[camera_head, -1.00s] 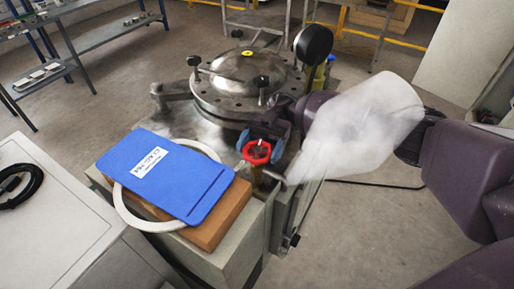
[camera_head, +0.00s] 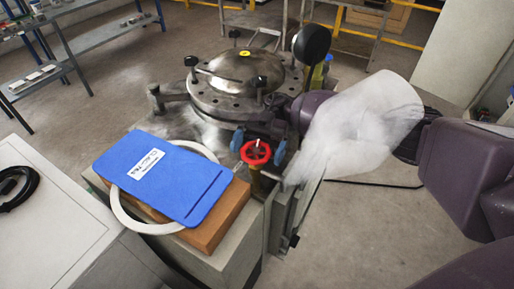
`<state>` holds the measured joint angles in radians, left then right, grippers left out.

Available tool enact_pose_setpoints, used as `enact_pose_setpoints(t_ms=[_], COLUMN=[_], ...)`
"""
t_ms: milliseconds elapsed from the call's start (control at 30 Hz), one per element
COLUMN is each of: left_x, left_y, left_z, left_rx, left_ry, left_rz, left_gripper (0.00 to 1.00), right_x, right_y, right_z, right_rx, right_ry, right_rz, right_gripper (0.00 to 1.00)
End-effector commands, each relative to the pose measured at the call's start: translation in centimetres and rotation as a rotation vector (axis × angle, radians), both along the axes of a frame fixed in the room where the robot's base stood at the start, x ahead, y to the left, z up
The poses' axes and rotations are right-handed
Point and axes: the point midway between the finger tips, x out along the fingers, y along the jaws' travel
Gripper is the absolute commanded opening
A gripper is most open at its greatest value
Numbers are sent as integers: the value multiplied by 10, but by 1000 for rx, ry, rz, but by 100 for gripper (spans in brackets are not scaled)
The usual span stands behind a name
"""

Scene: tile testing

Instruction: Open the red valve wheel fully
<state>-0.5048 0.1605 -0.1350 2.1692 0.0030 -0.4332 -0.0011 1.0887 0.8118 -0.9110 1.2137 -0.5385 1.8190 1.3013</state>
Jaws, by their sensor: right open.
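The red valve wheel (camera_head: 256,152) sits on a brass-coloured stem at the right front edge of the test machine, in the middle of the head view. My right gripper (camera_head: 258,142) comes in from the right behind the wheel. Its two blue fingertips stand apart, one on each side of the wheel, and it is open. I cannot tell whether either finger touches the rim. My right forearm is wrapped in a whitish translucent cover. My left gripper is not in view.
A blue clipboard-like board (camera_head: 162,176) with a white label lies on a white ring (camera_head: 134,219) and a brown block (camera_head: 214,228), left of the wheel. The round metal lid (camera_head: 244,70) is behind. A black-knobbed lever (camera_head: 311,43) rises at right. A grey cabinet (camera_head: 60,243) stands at left.

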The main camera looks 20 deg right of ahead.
Motion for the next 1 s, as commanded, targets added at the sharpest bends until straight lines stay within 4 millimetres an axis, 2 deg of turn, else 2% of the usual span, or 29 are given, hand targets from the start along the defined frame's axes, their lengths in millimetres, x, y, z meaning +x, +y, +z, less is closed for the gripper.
enact_pose_setpoints(t_ms=[167, 800, 1000], left_x=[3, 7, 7], left_y=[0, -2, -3], left_z=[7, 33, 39], left_rx=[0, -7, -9], left_ry=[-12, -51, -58], left_rz=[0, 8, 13], left_gripper=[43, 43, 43], right_x=[1, 0, -1], right_y=[0, 0, 0], right_z=[18, 144, 178], right_rx=[1, 1, 0], right_ry=[-6, -9, -7], right_rz=[-1, 0, 1], right_gripper=[100, 100, 100])
